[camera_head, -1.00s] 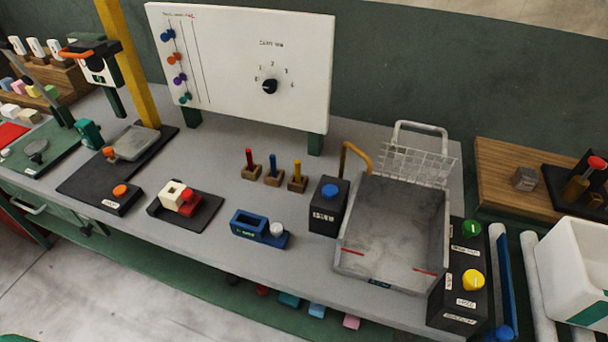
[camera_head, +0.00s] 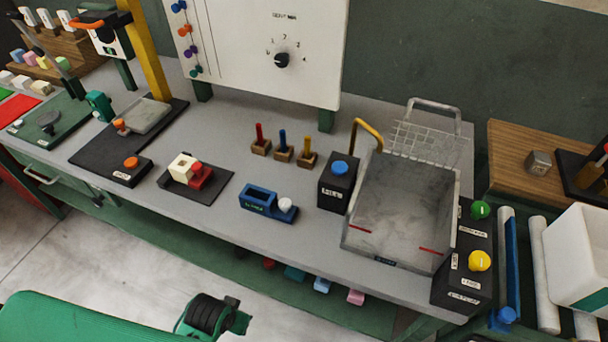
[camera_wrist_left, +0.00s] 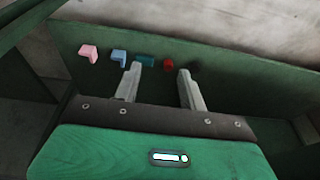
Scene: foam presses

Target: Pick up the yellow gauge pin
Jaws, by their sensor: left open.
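The yellow gauge pin (camera_head: 307,145) stands upright in a small wooden block on the grey bench, right of a blue pin (camera_head: 283,140) and a red pin (camera_head: 260,134) in similar blocks. My left arm shows at the lower left of the head view, in front of the bench and well short of the pin; its fingers are not clear there. In the left wrist view my left gripper (camera_wrist_left: 160,70) is open with nothing between its fingers. The pin is not in that view. My right gripper is not in view.
A blue fixture (camera_head: 262,200) with a white knob and a black box (camera_head: 337,185) with a blue button stand near the pins. A grey tray (camera_head: 395,215) lies to the right. A lower shelf (camera_wrist_left: 230,60) holds several coloured pieces. The bench just around the pins is clear.

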